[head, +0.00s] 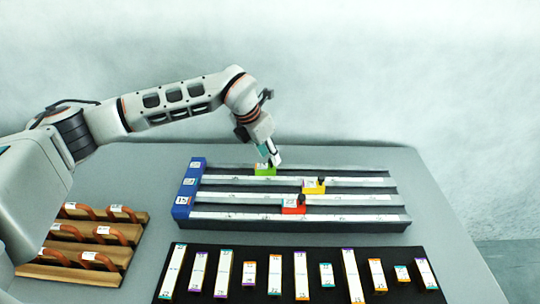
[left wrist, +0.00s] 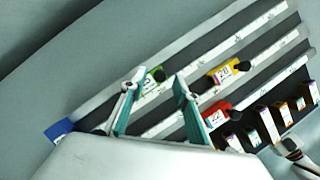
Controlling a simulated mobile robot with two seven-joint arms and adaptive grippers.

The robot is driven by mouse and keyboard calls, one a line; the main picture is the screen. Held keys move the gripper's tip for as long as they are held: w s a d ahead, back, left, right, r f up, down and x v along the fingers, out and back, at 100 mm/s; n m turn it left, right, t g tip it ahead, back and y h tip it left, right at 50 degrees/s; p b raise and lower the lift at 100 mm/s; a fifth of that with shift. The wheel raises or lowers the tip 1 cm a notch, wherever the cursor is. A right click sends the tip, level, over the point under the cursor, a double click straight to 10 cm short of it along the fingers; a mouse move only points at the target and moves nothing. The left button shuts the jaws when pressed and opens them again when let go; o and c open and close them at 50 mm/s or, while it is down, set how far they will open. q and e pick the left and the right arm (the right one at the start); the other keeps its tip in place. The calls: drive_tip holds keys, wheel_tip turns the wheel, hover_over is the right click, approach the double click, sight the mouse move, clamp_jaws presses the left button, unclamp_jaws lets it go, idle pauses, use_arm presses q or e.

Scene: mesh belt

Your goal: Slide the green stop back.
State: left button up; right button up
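The green stop (head: 264,170) sits on the rearmost pale rail (head: 345,170) of the dark rack, right of the blue end block (head: 183,205). It also shows in the left wrist view (left wrist: 150,84), with a white label and a dark knob. My left gripper (head: 270,161) points down just above the green stop. In the left wrist view its two teal fingers (left wrist: 155,86) are apart, with the stop showing between them. Whether they touch it I cannot tell. My right gripper is not identifiable in either view.
The yellow stop (head: 314,187) and the red stop (head: 294,205) sit on nearer rails, to the right. A dark mat (head: 330,288) with several labelled strips lies in front. A wooden rack (head: 70,272) with brown handles is at left. The table behind the rails is clear.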

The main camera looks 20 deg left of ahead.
use_arm(q)
drive_tip(key=shift+x, duration=0.75)
clamp_jaws()
drive_tip(key=w+d, duration=0.1)
drive_tip(key=d, duration=0.5)
drive_tip(key=w+d+b, duration=0.1)
drive_tip(key=d, duration=0.3)
drive_tip(key=shift+w+r, duration=0.15)
drive_tip(key=shift+w, duration=0.2)
drive_tip(key=shift+c, duration=0.9)
unclamp_jaws()
drive_tip(key=shift+o, duration=0.9)
drive_tip(key=shift+w+d, duration=0.1)
drive_tip(key=shift+d, duration=0.05)
